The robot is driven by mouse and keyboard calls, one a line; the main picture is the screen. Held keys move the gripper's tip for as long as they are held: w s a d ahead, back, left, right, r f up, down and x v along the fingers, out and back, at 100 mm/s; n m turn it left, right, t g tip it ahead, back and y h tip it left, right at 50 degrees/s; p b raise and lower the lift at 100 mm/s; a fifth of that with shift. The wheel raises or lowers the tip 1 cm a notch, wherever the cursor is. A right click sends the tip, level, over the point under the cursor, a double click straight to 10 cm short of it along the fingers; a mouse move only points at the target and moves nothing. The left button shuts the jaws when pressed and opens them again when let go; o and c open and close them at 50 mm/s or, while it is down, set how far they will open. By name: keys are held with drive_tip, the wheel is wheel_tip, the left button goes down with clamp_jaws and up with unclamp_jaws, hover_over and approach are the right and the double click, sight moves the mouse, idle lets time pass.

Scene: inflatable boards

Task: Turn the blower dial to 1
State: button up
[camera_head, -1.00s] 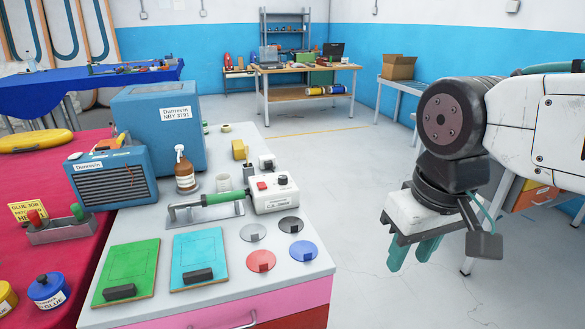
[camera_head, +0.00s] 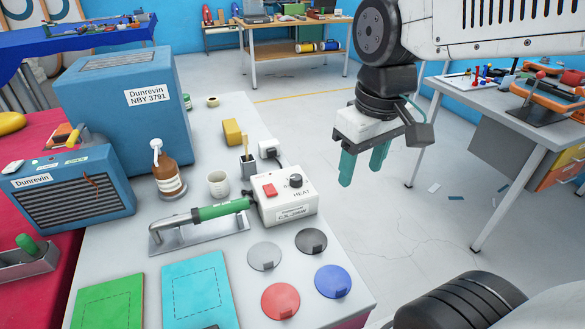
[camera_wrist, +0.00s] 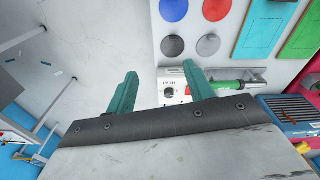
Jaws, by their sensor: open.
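A white control box (camera_head: 284,205) stands near the right edge of the grey bench. It has a red switch (camera_head: 269,190) and a black dial (camera_head: 295,181) marked HEAT; the dial's setting is too small to read. A green-handled tool (camera_head: 215,211) lies on a metal tray to its left. No label reading "blower" is legible. My gripper (camera_head: 361,178) is open and empty, its teal fingers pointing down, to the right of the box and apart from it. In the wrist view, the control box (camera_wrist: 177,87) shows beyond and between the fingers (camera_wrist: 161,80).
Grey, black, red and blue discs (camera_head: 332,282) lie in front of the box. A cup (camera_head: 218,184), a brown bottle (camera_head: 167,172) and a black pen holder (camera_head: 248,166) stand behind. Blue Dunrevin units (camera_head: 125,110) are at left. Open floor (camera_head: 420,225) lies right, before another table (camera_head: 495,115).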

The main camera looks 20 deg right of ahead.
drive_tip(key=w+a+f+n, duration=0.1)
drive_tip(key=w+f+n, duration=0.2)
drive_tip(key=w, duration=0.9)
drive_tip(key=n+g, duration=0.1)
drive_tip(key=n, duration=0.3)
hover_over(296, 177)
wheel_tip(296, 177, down, 7)
drive_tip(key=shift+d+r, duration=0.1)
drive_tip(key=shift+f, duration=0.35)
wheel_tip(296, 177, down, 7)
drive_tip(key=shift+f, duration=0.15)
drive_tip(key=c, duration=1)
